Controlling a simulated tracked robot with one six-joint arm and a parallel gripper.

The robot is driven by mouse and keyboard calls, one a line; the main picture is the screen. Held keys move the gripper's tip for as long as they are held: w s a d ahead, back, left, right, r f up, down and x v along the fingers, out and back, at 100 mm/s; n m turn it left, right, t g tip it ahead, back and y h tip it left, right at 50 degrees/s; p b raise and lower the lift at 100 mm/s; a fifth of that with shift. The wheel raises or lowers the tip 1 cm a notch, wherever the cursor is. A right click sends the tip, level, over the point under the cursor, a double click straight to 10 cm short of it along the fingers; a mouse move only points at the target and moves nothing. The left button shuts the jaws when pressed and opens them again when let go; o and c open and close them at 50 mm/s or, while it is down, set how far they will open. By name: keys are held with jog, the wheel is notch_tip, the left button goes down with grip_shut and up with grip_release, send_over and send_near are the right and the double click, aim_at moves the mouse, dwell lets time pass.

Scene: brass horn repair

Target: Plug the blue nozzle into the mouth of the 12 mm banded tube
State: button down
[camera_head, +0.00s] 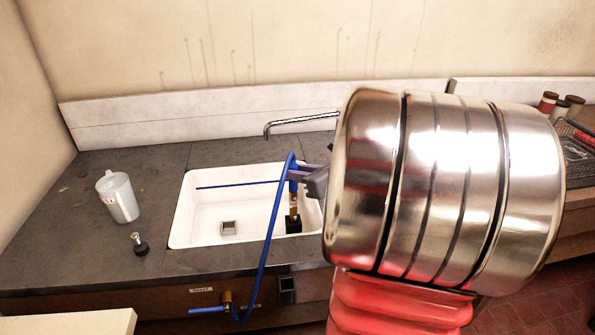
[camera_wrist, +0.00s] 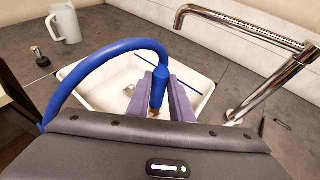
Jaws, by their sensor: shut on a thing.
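My gripper (camera_head: 305,173) has purple fingers and is shut on the blue nozzle (camera_head: 293,186), above the right side of the white sink. In the wrist view the nozzle (camera_wrist: 160,88) stands upright between the fingers (camera_wrist: 158,100). A brass tube (camera_head: 294,208) stands upright on a black block in the sink, directly below the nozzle. A bit of brass shows under the nozzle in the wrist view (camera_wrist: 155,113). I cannot tell whether the nozzle's tip is in the tube's mouth or just above it. No size mark on the tube is readable.
A blue hose (camera_head: 268,240) arches from the nozzle over the sink's front edge to a brass valve (camera_head: 228,301). A chrome faucet (camera_head: 300,121) reaches over the sink (camera_head: 188,228). A jug (camera_head: 118,197) and a small black-based item (camera_head: 139,245) stand left.

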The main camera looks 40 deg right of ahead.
jog(key=shift+f, duration=0.1)
jog(key=c, duration=1.5)
grip_release()
jog(key=shift+s, duration=0.1)
jog(key=v, duration=1.3)
jog(key=shift+s, duration=0.3)
